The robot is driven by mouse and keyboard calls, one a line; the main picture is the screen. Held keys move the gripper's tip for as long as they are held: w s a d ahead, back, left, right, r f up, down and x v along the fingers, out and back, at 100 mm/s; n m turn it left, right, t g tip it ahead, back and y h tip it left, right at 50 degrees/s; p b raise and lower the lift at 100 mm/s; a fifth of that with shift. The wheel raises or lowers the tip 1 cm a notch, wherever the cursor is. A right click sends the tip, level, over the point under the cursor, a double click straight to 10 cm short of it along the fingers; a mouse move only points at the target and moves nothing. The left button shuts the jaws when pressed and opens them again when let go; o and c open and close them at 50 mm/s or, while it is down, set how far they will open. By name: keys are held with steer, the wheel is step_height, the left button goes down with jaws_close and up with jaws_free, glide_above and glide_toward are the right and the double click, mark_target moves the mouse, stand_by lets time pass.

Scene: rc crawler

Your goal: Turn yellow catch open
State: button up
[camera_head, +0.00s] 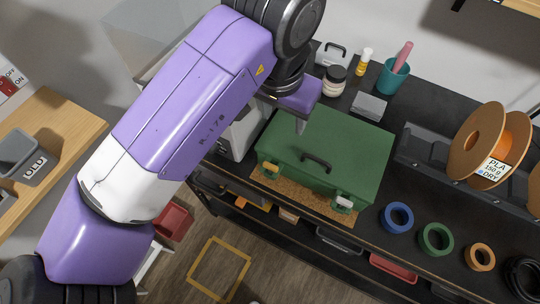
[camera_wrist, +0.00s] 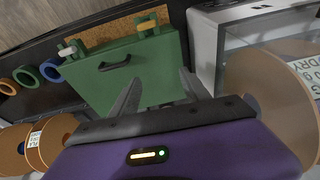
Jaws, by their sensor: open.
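A green case (camera_head: 330,140) with a dark handle (camera_head: 317,163) lies closed on the dark bench. A yellow catch (camera_head: 270,171) is at the left end of its front edge, and a pale catch (camera_head: 343,202) is toward the right end. In the wrist view the case (camera_wrist: 105,85) appears turned around, with the yellow catch (camera_wrist: 147,24) at the upper right and the pale catch (camera_wrist: 66,52) at the left. My gripper (camera_wrist: 160,84) is open and empty, its fingers apart over the case. In the head view it (camera_head: 300,126) is near the case's back left, away from the yellow catch.
Behind the case stand a lidded jar (camera_head: 334,82), a yellow bottle (camera_head: 363,62) and a teal cup (camera_head: 391,78). Orange filament spools (camera_head: 475,140) are at the right. Blue (camera_head: 397,217), green (camera_head: 436,239) and orange (camera_head: 480,257) rings lie right of the case. The floor in front is mostly clear.

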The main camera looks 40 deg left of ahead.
mark_target(271, 165)
steer(key=s, duration=0.1)
steer(key=s+d+f+g, duration=0.1)
steer(key=s, duration=0.1)
steer(key=s+g, duration=0.1)
steer(key=s, duration=0.1)
steer(key=shift+d+f+h, duration=0.15)
steer(key=shift+d+h, duration=0.05)
steer(key=shift+h, duration=0.2)
steer(key=shift+s+f, duration=0.15)
step_height(271, 165, down, 8)
steer(key=shift+r+p, duration=0.25)
steer(key=shift+p, duration=0.55)
steer(key=shift+c, duration=0.4)
jaws_close()
